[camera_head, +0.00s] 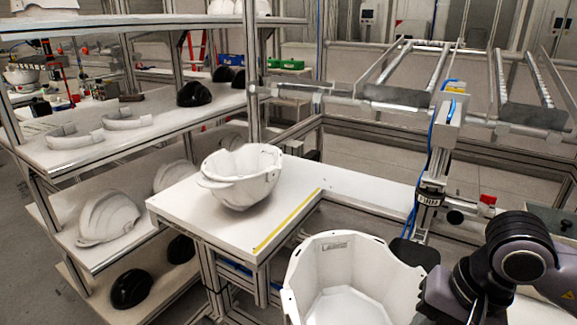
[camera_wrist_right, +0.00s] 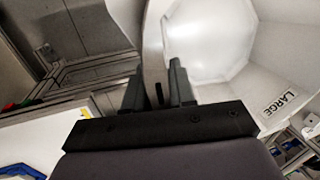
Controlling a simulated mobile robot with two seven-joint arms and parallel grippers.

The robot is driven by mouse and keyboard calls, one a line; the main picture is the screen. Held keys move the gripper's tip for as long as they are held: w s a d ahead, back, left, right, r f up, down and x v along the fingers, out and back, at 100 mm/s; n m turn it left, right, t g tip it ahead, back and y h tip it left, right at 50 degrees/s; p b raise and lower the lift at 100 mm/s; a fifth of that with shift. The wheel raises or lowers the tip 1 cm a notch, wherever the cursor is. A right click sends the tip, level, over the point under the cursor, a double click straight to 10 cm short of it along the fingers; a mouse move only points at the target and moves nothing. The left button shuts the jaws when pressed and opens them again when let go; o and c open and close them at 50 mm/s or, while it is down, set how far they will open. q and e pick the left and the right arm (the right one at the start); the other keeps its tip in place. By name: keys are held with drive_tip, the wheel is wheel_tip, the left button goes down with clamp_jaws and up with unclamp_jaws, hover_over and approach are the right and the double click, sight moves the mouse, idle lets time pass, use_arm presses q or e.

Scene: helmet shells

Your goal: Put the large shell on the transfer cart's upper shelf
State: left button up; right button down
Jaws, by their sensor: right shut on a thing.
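The large shell (camera_head: 350,290) is a white open bowl with its hollow side up, at the bottom middle of the head view. In the right wrist view the shell (camera_wrist_right: 215,40) shows its pale inside and a "LARGE" label. My right gripper (camera_head: 415,256) is shut on the shell's rim at its right side; in the wrist view the rim runs between the fingers (camera_wrist_right: 160,88). A multi-level shelf unit (camera_head: 80,155) stands at the left; I cannot tell whether it is the transfer cart. My left gripper is not in view.
A second white shell (camera_head: 243,177) sits on a white worktop (camera_head: 225,235) with a yellow strip. White and black helmet shells stand on the left unit's shelves. A post with blue cables (camera_head: 437,150) and a roller frame (camera_head: 400,95) stand behind my right arm.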

drive_tip(key=w+n, duration=0.2)
drive_tip(key=w+d+n+g, duration=0.1)
drive_tip(key=n, duration=0.1)
drive_tip(key=shift+w+f+y+p, duration=0.15)
drive_tip(key=shift+f+y+p, duration=0.15)
drive_tip(key=shift+p, duration=0.05)
drive_tip(key=shift+w+d+f+n, duration=0.2)
drive_tip(key=shift+w+n, duration=0.3)
drive_tip(key=shift+n, duration=0.2)
